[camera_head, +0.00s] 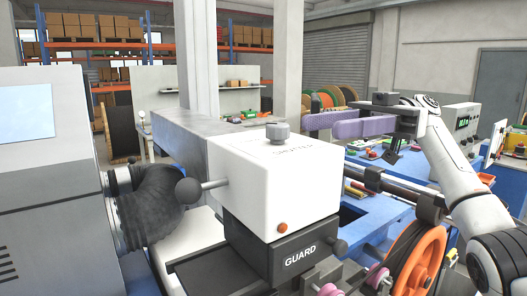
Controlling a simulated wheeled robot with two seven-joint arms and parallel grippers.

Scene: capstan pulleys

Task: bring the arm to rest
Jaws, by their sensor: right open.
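My right arm (441,152) comes in from the right edge, its white links bent up to a dark wrist. My right gripper (320,124) points left, with two long purple fingers apart and nothing seen between them. It is raised behind and to the right of the white machine housing (265,170), not touching it as far as I can see. My left arm and gripper are not in view.
The white housing with a black GUARD block (300,257) fills the middle. An orange pulley wheel (418,262) and pink pulleys (378,278) stand at lower right, near my right arm. A grey cabinet (50,190) with a black hose (155,208) stands left.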

